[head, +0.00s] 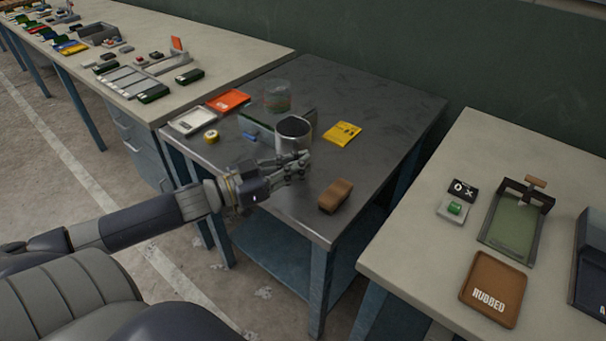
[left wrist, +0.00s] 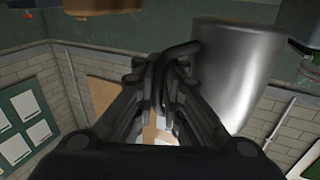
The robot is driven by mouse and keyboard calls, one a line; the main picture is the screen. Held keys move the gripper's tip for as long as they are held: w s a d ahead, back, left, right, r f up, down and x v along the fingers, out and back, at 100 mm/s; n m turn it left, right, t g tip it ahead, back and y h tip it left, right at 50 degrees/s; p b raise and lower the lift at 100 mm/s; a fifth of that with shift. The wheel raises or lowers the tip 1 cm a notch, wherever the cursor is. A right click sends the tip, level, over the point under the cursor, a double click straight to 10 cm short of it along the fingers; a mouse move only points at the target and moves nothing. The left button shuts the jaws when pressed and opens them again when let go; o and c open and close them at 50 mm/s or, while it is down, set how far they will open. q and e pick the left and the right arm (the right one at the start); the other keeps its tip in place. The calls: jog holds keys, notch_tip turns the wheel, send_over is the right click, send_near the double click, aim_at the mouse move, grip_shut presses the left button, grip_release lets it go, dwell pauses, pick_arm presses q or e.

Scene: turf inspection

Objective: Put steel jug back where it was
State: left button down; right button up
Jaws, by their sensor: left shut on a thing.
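The steel jug (head: 293,132), a shiny cylinder with a dark inside, is upright over the dark metal table (head: 385,105). I cannot tell whether its base touches the tabletop. My left gripper (head: 295,167) is at the jug's near side. In the left wrist view the jug's body (left wrist: 235,75) is right of the fingers, and my left gripper (left wrist: 165,85) is shut on its dark handle (left wrist: 178,52). The fingers partly hide the handle. My right gripper is not in view.
A glass container (head: 277,96) stands behind the jug. A yellow packet (head: 342,133) lies right of it and a brown block (head: 335,196) near the front edge. A yellow roll (head: 211,136), an orange item (head: 229,100) and a scale-like device (head: 192,120) are at left.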

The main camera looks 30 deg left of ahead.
pick_arm(q)
jog(key=shift+w, duration=0.75)
notch_tip(320, 180, down, 3)
jog(key=shift+f, duration=0.2)
jog(key=shift+d, duration=0.1)
jog(key=shift+f, duration=0.15)
jog(key=c, duration=1.7)
grip_release()
jog(key=shift+f, duration=0.1)
jog(key=p+v, duration=0.1)
jog(key=v, duration=1.1)
